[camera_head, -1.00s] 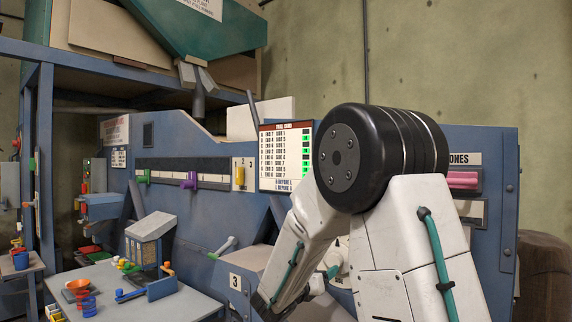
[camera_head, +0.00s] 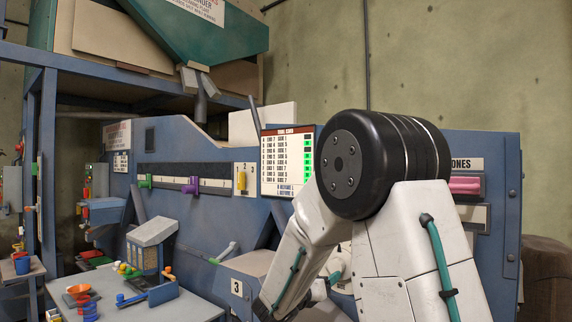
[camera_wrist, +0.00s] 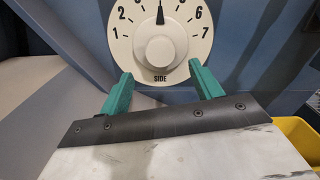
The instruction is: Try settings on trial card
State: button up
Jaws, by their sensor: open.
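The trial card (camera_head: 284,163) is a white board with a dark red header, printed rows and green marks at its right edge. It stands on the blue machine, just left of my arm in the head view. In the wrist view a round white dial (camera_wrist: 160,45) marked SIDE has numbers around its rim. Its black pointer stands straight up, and its number is cut off by the top edge. My gripper (camera_wrist: 160,74) is open, its two green fingers on either side below the dial's knob. I cannot tell whether they touch the dial. My arm mostly hides the gripper in the head view.
A slide scale with a green handle (camera_head: 145,181) and a purple handle (camera_head: 190,185) runs left of the card. A yellow switch (camera_head: 242,180) is beside it. A grey table (camera_head: 180,308) with small coloured items stands lower left. A yellow bin (camera_wrist: 302,138) is at right in the wrist view.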

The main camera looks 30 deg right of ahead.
aim_at(335, 267)
jog(key=d+m, duration=0.1)
jog(key=d, duration=0.1)
jog(key=w+d+m, duration=0.1)
jog(key=d+m, duration=0.1)
jog(key=w+d+m, duration=0.1)
jog(key=d+m, duration=0.1)
jog(key=d, duration=0.1)
jog(key=shift+w+r, duration=0.1)
jog(key=shift+w, duration=0.1)
dwell(0.5)
jog(key=c, duration=1)
